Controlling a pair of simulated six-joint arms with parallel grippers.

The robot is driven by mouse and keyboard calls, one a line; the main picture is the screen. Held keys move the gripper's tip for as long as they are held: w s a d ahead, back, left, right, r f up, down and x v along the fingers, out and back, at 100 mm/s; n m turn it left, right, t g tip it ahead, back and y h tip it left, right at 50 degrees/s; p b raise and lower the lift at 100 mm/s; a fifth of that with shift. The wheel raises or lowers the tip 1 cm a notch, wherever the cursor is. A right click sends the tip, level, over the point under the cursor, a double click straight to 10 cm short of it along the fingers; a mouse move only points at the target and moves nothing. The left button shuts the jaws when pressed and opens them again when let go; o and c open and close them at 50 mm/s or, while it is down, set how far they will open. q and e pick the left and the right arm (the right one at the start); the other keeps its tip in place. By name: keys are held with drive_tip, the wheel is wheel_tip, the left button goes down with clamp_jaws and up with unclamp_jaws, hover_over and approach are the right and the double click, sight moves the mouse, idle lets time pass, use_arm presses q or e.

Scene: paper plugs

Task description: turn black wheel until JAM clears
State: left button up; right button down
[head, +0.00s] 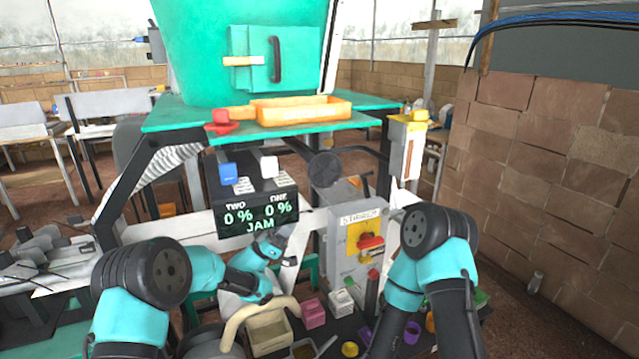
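The black wheel (325,170) is a dark disc below the green table, to the right of the display. The display (258,212) reads TWO 0 %, ONE 0 % and JAM. My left arm reaches in from the left, and its wrist end (270,248) is just below the display, lower and left of the wheel and apart from it. Its fingers are too small and overlapped to read. My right arm is bent at the right, its forearm running down toward the bottom edge. Its gripper does not show.
A grey box (345,262) with a yellow panel and red switch stands below the wheel. A beige bin (268,332), a pink box (313,313) and other small items lie in front. A yellow tray (300,111) sits on the green table (180,119). A brick wall is at right.

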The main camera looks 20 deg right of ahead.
sight(317, 186)
use_arm(q)
drive_tip(key=x, duration=1.4)
drive_tip(key=shift+d+r, duration=0.15)
drive_tip(key=shift+r, duration=0.05)
clamp_jaws()
drive_tip(key=shift+d+f+h, duration=0.1)
drive_tip(key=shift+h, duration=0.2)
